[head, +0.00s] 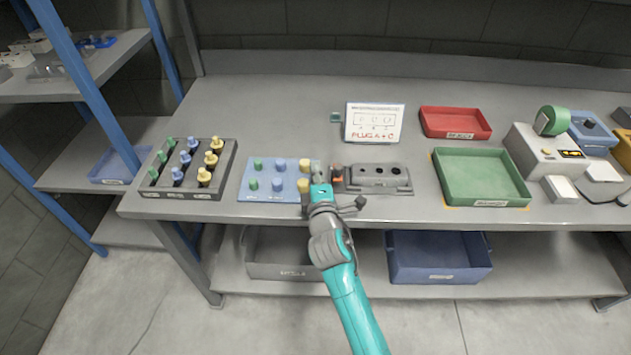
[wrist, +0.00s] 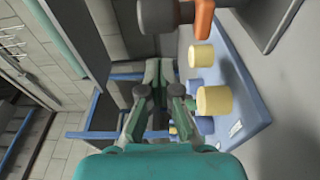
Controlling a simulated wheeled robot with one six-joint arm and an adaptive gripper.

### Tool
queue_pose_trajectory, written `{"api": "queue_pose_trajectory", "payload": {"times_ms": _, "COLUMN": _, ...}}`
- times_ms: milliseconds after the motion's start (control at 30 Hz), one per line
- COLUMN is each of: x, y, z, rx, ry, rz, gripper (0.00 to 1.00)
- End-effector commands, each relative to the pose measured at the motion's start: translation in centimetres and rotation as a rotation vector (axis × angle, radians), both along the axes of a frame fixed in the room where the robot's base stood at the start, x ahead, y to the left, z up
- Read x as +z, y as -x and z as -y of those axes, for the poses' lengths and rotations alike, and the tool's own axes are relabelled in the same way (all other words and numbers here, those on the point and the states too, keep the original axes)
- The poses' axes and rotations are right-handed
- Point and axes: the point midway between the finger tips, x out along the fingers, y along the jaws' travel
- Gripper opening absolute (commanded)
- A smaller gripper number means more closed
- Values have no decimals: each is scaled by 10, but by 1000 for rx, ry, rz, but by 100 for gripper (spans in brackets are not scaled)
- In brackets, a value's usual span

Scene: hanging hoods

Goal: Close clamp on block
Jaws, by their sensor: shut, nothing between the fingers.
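The grey block (head: 380,176) with a row of dark holes lies on the bench, right of my gripper. The clamp (head: 337,170), with an orange part, is at the block's left end. In the wrist view the clamp's orange part (wrist: 203,18) shows at the top edge, cut off by the frame. My gripper (head: 317,172) is just left of the clamp, over the right edge of the blue peg board. In the wrist view my gripper (wrist: 158,82) has its fingers together with nothing between them. I cannot tell whether it touches the clamp.
The blue board (head: 247,188) holds green, blue and yellow pegs. A dark rack (head: 219,188) of similar pegs stands left of it. A sign (head: 374,122) reading "PLUG A+C" stands behind the block. Green (head: 480,176) and red (head: 455,122) trays lie right. The bench front is clear.

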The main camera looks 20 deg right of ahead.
Motion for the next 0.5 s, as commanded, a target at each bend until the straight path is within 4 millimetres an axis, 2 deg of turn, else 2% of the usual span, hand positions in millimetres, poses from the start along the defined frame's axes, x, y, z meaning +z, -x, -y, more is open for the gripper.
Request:
{"api": "queue_pose_trajectory", "payload": {"times_ms": 33, "x": -3, "y": 6, "z": 9, "rx": -5, "ry": -1, "rz": -4, "gripper": 0}}
{"api": "queue_pose_trajectory", "payload": {"times_ms": 200, "x": -3, "y": 14, "z": 24, "rx": -3, "ry": 0, "rz": -3, "gripper": 0}}
{"api": "queue_pose_trajectory", "payload": {"times_ms": 500, "x": -3, "y": 18, "z": 31, "rx": -2, "ry": 1, "rz": -2, "gripper": 0}}
